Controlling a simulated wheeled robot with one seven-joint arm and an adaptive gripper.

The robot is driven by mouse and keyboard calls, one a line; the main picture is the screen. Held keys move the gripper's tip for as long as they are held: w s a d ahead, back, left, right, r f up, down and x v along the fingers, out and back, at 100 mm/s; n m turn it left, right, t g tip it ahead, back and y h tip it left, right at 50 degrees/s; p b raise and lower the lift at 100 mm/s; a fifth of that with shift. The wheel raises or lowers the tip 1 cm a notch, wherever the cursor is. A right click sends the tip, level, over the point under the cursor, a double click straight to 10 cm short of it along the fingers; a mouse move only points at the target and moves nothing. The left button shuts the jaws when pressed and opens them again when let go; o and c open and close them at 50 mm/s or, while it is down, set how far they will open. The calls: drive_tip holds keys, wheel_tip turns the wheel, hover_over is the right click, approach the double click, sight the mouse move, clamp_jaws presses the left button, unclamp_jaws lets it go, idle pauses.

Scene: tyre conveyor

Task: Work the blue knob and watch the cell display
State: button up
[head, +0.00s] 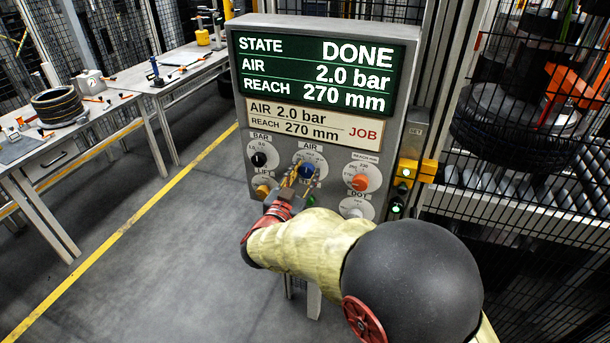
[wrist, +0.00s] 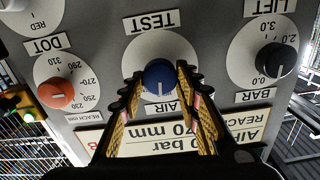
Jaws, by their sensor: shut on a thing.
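The blue knob (head: 306,171) sits on the panel under the label AIR, between a black knob and an orange knob. My gripper (head: 303,178) is shut on it, one finger on each side. In the wrist view, which shows the panel upside down, the blue knob (wrist: 158,77) has a white pointer mark, and the fingertips flank it. The cell display (head: 315,70) reads STATE DONE, AIR 2.0 bar, REACH 270 mm. The job card (head: 312,124) below reads AIR 2.0 bar, REACH 270 mm.
The black BAR knob (head: 258,160) is left of the blue knob; the orange REACH knob (head: 360,182) is right. A yellow knob (head: 263,191) is lower left. A mesh fence (head: 520,180) with tyres behind it is at right. Workbenches (head: 100,110) stand at left, with open floor between.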

drive_tip(key=m+b, duration=0.2)
drive_tip(key=m, duration=0.2)
drive_tip(key=shift+d+f+b, duration=0.1)
drive_tip(key=shift+f+b, duration=0.05)
drive_tip(key=shift+b, duration=0.2)
drive_tip(key=shift+m+b, duration=1.25)
drive_tip(key=shift+m, duration=0.65)
drive_tip(key=o, duration=1.1)
drive_tip(key=shift+o, duration=0.2)
drive_tip(key=shift+s, duration=0.1)
drive_tip(key=v, duration=1.2)
